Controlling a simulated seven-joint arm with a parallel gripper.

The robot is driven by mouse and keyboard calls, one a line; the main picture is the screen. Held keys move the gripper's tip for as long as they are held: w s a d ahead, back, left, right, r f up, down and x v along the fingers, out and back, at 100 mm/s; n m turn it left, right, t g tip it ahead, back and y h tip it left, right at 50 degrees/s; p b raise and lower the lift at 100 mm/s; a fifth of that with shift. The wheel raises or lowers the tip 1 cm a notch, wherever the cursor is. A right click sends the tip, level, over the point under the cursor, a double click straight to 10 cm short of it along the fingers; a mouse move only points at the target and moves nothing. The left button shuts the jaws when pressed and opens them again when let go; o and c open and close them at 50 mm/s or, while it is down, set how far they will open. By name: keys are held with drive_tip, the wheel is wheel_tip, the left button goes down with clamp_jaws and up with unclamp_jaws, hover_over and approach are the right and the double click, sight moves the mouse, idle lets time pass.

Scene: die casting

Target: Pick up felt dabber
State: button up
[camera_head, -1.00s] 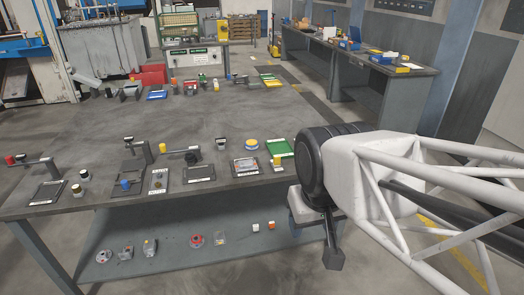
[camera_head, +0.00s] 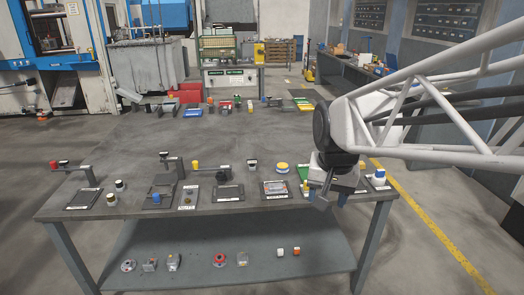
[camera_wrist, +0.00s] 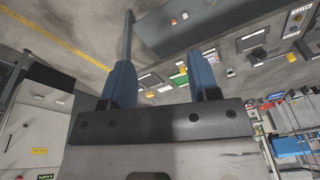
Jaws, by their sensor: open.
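I cannot tell for certain which item is the felt dabber; the small items are too small to read. A white and blue capped item (camera_head: 378,178) stands at the right end of the near table, just right of my gripper (camera_head: 328,198). My gripper hangs over the table's front right edge, partly covering that corner. In the wrist view my gripper (camera_wrist: 160,78) shows two blue fingers spread apart with nothing between them. A yellow round-topped item (camera_head: 282,168) and two small dark and white jars (camera_head: 115,192) stand farther left.
The near table (camera_head: 225,140) holds several labelled black trays and small stands along its front edge. A green tray (camera_head: 303,172) is partly behind my gripper. A lower shelf (camera_head: 200,260) holds small parts. The floor to the right is open.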

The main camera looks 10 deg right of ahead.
drive_tip(key=w+d+f+m, duration=0.2)
drive_tip(key=w, duration=0.7)
drive_tip(key=w+d+f+m+g, duration=0.1)
drive_tip(key=w+f+m, duration=0.15)
drive_tip(key=w, duration=0.65)
drive_tip(key=w+d+f+m, duration=0.2)
drive_tip(key=w+m, duration=0.1)
drive_tip(key=w, duration=0.6)
drive_tip(key=w+d+f+m, duration=0.2)
drive_tip(key=w+f, duration=0.3)
drive_tip(key=w, duration=0.1)
drive_tip(key=w+d+f+m, duration=0.1)
drive_tip(key=w+f+m, duration=0.1)
drive_tip(key=w+f, duration=0.4)
drive_tip(key=w+d+f+m+g, duration=0.1)
drive_tip(key=w+d+f+m, duration=0.1)
drive_tip(key=w+f, duration=0.4)
drive_tip(key=shift+w+d+f, duration=0.15)
drive_tip(key=shift+w+d, duration=0.15)
drive_tip(key=shift+w, duration=0.3)
drive_tip(key=shift+w+d+f, duration=0.15)
drive_tip(key=shift+w+f, duration=0.2)
drive_tip(key=shift+f, duration=0.1)
drive_tip(key=shift+f, duration=1.3)
